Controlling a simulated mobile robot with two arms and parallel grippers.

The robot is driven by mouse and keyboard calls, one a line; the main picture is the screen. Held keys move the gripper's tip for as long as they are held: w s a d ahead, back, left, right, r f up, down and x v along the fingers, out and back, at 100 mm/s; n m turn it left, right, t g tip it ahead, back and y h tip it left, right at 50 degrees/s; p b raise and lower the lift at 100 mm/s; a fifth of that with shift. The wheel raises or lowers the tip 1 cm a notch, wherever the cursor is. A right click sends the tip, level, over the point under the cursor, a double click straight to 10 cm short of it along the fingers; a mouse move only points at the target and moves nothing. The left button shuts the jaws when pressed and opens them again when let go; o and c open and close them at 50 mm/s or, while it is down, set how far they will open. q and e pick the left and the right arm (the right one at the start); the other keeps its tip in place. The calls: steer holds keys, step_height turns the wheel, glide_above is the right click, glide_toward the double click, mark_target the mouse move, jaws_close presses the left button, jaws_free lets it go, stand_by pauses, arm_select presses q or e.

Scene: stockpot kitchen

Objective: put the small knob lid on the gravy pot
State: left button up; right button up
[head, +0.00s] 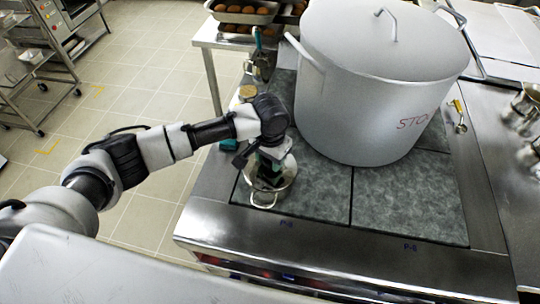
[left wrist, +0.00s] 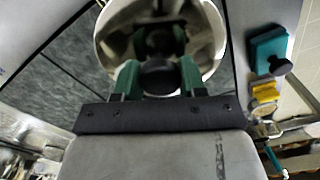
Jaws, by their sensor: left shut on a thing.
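My left gripper (head: 268,178) points down over the small gravy pot (head: 263,203), a shiny metal pot with a loop handle, on the near left hob plate. In the left wrist view the green fingers of my left gripper (left wrist: 158,80) are shut on the dark round knob of the small lid (left wrist: 208,42). The shiny round metal around the knob mirrors the gripper. The gripper hides much of the lid and pot in the head view, so I cannot tell whether the lid touches the pot's rim. My right gripper is in neither view.
A large lidded stockpot (head: 370,105) stands close behind and right of the gravy pot. The front right hob plate (head: 405,200) is bare. Trays of brown round food (head: 240,14) stand at the back. A small yellow-handled utensil (head: 459,115) lies right of the stockpot.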

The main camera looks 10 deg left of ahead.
arm_select(q)
steer(key=shift+f, duration=0.1)
stand_by(0.3)
steer(key=o, duration=1.1)
steer(key=shift+c, duration=0.2)
step_height(320, 180, up, 11)
steer(key=b, duration=0.2)
steer(key=shift+s+f, duration=0.1)
steer(key=shift+f, duration=0.05)
